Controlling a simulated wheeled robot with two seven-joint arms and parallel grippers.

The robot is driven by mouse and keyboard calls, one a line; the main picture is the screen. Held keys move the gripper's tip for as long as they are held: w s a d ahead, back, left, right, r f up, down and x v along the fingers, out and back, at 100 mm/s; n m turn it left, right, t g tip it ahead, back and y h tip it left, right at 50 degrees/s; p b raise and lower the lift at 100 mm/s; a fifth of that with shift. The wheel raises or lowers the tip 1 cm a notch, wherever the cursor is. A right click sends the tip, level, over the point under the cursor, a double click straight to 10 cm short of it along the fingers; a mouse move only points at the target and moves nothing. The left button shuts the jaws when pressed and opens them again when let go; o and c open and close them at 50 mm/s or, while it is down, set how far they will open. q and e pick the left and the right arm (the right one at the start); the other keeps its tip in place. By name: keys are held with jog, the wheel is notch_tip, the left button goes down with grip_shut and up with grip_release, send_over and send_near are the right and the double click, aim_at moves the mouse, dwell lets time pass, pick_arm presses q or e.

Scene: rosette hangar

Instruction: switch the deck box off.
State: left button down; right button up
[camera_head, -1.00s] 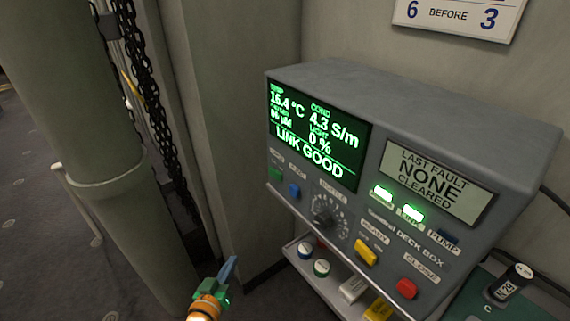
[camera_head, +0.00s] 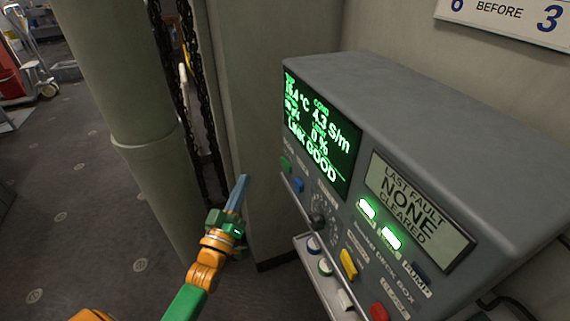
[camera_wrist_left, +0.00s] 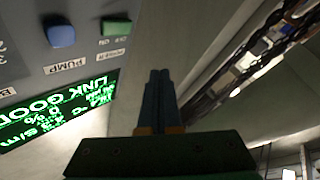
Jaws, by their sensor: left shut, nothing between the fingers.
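The deck box (camera_head: 420,140) is a grey cabinet on the right of the head view. Its green-lit screen (camera_head: 320,130) reads LINK GOOD, and two green lamps (camera_head: 390,237) glow. A green switch (camera_head: 286,163) and a blue switch (camera_head: 298,184) sit under the screen. In the left wrist view the green switch (camera_wrist_left: 116,27) has ON and OFF marks and a label that looks like POWER; the blue switch (camera_wrist_left: 61,36) is beside a PUMP label. My left gripper (camera_head: 243,178) is shut and empty, left of the box front, apart from it. My right gripper is out of view.
A yellow switch (camera_head: 348,264) and a red button (camera_head: 379,312) are lower on the panel. A small shelf (camera_head: 330,290) with knobs juts out below. A thick grey-green column (camera_head: 140,130) and hanging chains (camera_head: 200,90) stand to the left.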

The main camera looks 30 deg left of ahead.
aim_at(286, 165)
pick_arm(q)
jog(key=w+d+b, duration=0.2)
jog(key=w+d, duration=0.2)
jog(key=w, duration=0.2)
jog(key=shift+w+d, duration=0.2)
jog(key=shift+w, duration=0.2)
dwell(1.7)
jog(key=shift+w+d, duration=0.2)
jog(key=shift+w, duration=0.2)
dwell(0.5)
dwell(0.3)
jog(key=shift+s+a, duration=0.1)
jog(key=shift+s, duration=0.3)
